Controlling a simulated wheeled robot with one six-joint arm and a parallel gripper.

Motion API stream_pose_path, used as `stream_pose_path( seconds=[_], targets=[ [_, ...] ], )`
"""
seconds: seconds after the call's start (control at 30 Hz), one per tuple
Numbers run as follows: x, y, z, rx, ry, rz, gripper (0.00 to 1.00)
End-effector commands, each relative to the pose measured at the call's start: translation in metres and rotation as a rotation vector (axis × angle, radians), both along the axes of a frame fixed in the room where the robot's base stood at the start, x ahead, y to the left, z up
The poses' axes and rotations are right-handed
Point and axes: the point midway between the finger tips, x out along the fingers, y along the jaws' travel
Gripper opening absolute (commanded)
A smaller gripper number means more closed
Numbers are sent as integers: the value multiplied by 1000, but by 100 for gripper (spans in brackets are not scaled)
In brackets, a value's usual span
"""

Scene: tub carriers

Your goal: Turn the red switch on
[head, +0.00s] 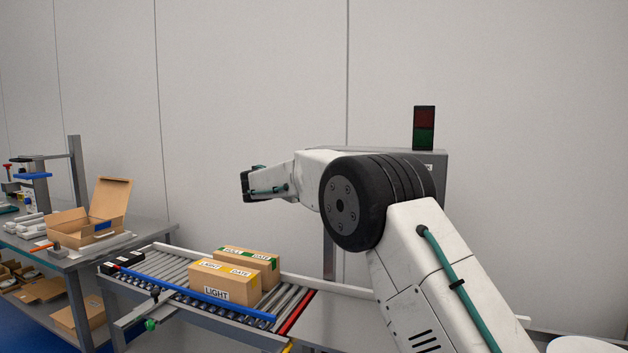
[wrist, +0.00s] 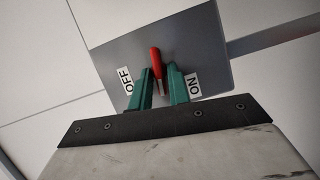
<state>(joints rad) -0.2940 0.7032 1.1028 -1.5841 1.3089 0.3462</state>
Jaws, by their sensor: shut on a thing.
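The red switch (wrist: 155,58) is a lever on a grey panel (wrist: 205,50) in the wrist view. The panel carries an OFF label (wrist: 126,80) on the left and an ON label (wrist: 193,84) on the right. The lever stands between the two labels, its red end toward the top of the picture. My gripper (wrist: 160,80) has its green fingers on either side of the lever and is shut on it. In the head view my arm hides part of a grey box (head: 437,157); my gripper and the lever cannot be made out there.
A signal light (head: 424,128) with dark red and green parts stands on the grey box. Below my arm a roller conveyor (head: 170,272) bears two cartons (head: 225,281). A workbench (head: 130,243) with an open carton (head: 75,226) stands at the left. The wall behind is bare.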

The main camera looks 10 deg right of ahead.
Motion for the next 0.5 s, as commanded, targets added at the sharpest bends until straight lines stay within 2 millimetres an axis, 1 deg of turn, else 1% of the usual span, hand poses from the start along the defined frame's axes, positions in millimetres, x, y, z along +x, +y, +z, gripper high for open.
stream_pose_path(
  seconds=[0.2, 0.5],
  targets=[
    [0, 2, -1, -76, 54, 5, 0],
    [0, 2, -2, -114, 81, 5, 0]
  ],
)
